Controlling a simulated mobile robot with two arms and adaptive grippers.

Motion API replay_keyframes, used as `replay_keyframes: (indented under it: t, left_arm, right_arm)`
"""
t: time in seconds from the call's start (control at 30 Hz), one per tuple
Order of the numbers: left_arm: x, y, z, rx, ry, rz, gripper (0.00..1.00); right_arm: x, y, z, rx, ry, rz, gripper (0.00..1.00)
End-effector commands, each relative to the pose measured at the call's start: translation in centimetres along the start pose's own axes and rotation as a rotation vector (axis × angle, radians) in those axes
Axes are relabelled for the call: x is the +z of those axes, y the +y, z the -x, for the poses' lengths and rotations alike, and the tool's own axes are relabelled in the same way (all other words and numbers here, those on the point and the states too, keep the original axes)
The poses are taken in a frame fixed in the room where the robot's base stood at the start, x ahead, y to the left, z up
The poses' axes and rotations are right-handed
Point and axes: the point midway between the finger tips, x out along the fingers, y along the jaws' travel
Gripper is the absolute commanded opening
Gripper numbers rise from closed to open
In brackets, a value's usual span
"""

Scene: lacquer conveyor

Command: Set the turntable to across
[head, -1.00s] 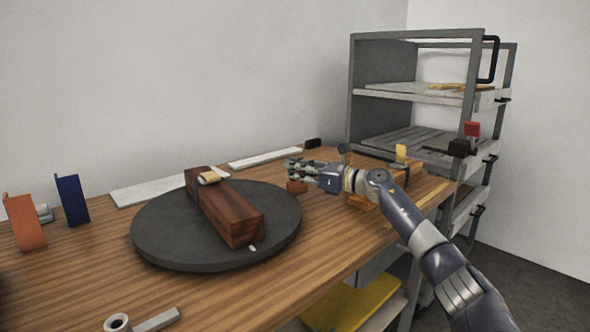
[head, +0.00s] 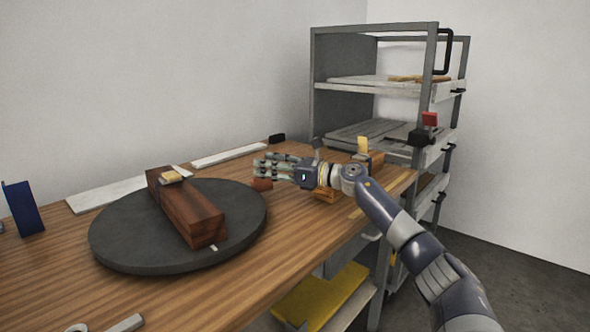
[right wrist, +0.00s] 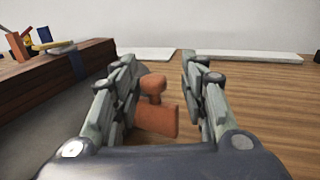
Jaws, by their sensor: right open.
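The turntable is a dark grey round disc (head: 120,252) on the wooden bench, left of centre in the head view. A long dark-wood block (head: 186,208) lies on it, slanting from back left to front right, with a small light piece on its far end. My right gripper (head: 256,168) is open and empty just right of the turntable, fingers pointing left. In the right wrist view an orange-brown knob or stamp-like piece (right wrist: 155,110) shows between the open fingers (right wrist: 157,62), apart from them. The wooden block (right wrist: 60,78) is at left there. My left gripper is out of view.
A grey shelf rack (head: 318,80) stands at the back right. Pale flat strips (head: 230,155) lie along the wall. A blue holder (head: 22,208) stands at far left. Wooden pieces (head: 370,158) lie behind my right wrist. The bench front is mostly clear.

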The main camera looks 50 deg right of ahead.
Motion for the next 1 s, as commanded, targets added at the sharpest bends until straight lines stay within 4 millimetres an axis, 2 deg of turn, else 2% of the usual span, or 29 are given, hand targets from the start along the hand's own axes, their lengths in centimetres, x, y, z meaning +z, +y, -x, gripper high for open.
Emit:
replay_keyframes:
  t: [0.1, 0.5, 0.8, 1.0]
  left_arm:
    - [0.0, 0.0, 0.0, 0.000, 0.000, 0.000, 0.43]
    - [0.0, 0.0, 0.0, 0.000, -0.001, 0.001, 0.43]
    - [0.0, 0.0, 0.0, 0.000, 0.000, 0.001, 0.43]
    - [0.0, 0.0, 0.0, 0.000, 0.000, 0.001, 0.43]
  right_arm:
    - [-0.2, -0.1, 1.6, -0.002, 0.005, 0.001, 0.40]
    - [-0.2, -0.1, 5.8, -0.003, 0.004, -0.001, 0.40]
    - [-0.1, -0.1, 8.3, -0.003, 0.002, -0.001, 0.40]
    - [0.0, -0.2, 9.3, -0.004, 0.001, 0.001, 0.40]
